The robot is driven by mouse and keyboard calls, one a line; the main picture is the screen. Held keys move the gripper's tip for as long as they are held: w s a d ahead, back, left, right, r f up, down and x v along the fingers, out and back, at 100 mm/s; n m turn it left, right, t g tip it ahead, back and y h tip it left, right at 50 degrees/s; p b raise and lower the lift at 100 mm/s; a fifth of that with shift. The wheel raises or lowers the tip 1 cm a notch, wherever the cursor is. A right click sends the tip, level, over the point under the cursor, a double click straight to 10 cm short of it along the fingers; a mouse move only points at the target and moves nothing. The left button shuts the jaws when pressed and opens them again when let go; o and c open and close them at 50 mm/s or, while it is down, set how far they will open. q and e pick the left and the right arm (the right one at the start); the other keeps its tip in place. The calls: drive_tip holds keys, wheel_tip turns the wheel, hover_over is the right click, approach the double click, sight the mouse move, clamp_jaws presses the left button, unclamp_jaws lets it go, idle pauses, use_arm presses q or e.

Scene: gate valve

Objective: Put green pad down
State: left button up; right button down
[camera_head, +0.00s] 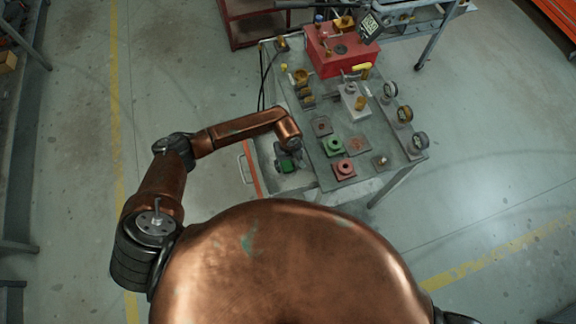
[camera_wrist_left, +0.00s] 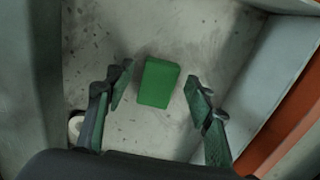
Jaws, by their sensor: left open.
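The green pad (camera_wrist_left: 158,83) is a plain green block on the pale, speckled floor of an open drawer (camera_wrist_left: 220,40). In the left wrist view it lies between the two fingers of my left gripper (camera_wrist_left: 157,76), with a gap on each side. The fingers are spread and do not touch it. In the head view my left gripper (camera_head: 288,162) is over the drawer, at the left side of the workbench. It mostly hides the pad there. My right gripper is out of view.
The drawer has an orange-red front (camera_head: 251,168) and grey side walls. The bench top (camera_head: 310,165) beside it holds a green flanged part (camera_head: 334,146), a red one (camera_head: 344,168), a grey valve body (camera_head: 352,101), several rings and a red box (camera_head: 341,52).

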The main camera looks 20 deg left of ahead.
sight(288, 168)
use_arm(q)
wheel_tip(288, 168, up, 11)
idle(0.3)
idle(0.5)
